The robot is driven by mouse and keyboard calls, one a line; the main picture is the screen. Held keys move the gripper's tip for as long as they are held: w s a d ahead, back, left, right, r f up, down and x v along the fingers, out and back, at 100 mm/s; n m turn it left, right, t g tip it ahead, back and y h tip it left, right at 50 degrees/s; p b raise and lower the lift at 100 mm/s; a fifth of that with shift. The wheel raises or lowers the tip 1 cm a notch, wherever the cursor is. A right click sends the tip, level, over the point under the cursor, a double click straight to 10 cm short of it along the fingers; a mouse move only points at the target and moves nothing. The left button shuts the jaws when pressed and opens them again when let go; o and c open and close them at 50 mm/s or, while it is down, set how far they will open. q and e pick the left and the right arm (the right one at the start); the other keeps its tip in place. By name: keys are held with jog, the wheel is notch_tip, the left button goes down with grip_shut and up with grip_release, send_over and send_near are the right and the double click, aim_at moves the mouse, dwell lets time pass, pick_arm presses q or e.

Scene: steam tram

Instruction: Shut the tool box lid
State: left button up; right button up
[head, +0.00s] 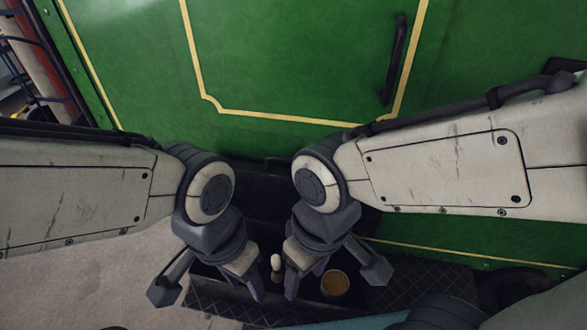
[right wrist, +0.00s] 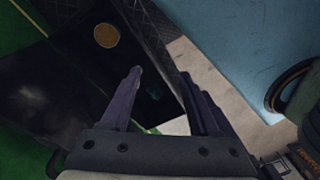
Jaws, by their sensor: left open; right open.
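The dark tool box stands against the green tram side, mostly hidden behind my grippers. A dark upright panel, which looks like its raised lid (head: 262,200), shows between my two wrists. In front of it are a pale-topped upright thing (head: 275,262) and a round brown-topped tin (head: 335,284), seemingly inside the open box. The tin also shows in the right wrist view (right wrist: 106,36). My left gripper (head: 209,284) is open over the box's left part. My right gripper (head: 334,272) is open over its right part; its fingers (right wrist: 163,95) hold nothing. I cannot tell whether either touches the box.
The green tram wall (head: 300,60) with yellow lines rises behind, with a black handrail (head: 394,60) on it. A dark chequered step plate (head: 430,287) lies around the box. Pale floor (head: 90,290) is clear at the lower left.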

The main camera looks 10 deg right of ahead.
jog(key=shift+r, duration=0.1)
jog(key=c, duration=0.5)
jog(key=shift+w+a+r, duration=0.2)
jog(key=shift+w+r, duration=0.25)
jog(key=shift+w, duration=0.1)
grip_shut()
jog(key=w+a+r+m+t+h+p, duration=0.1)
jog(key=w+a+r+m+t+p, duration=0.15)
jog(key=w+r+m, duration=0.4)
jog(key=w+a+r+m+t+h+p, duration=0.1)
jog(key=w+r+m+t+h+p, duration=0.2)
jog(key=w+r, duration=0.65)
jog(key=shift+m+y, duration=0.65)
jog(key=shift+y, duration=0.05)
jog(key=p+x, duration=0.1)
jog(key=x, duration=0.3)
jog(key=w+x, duration=0.1)
jog(key=x, duration=0.4)
jog(key=p+x, duration=0.1)
jog(key=x, duration=0.3)
jog(key=shift+w+a+r+p, duration=0.1)
jog(key=shift+w+r+p, duration=0.15)
jog(key=shift+w+p, duration=0.1)
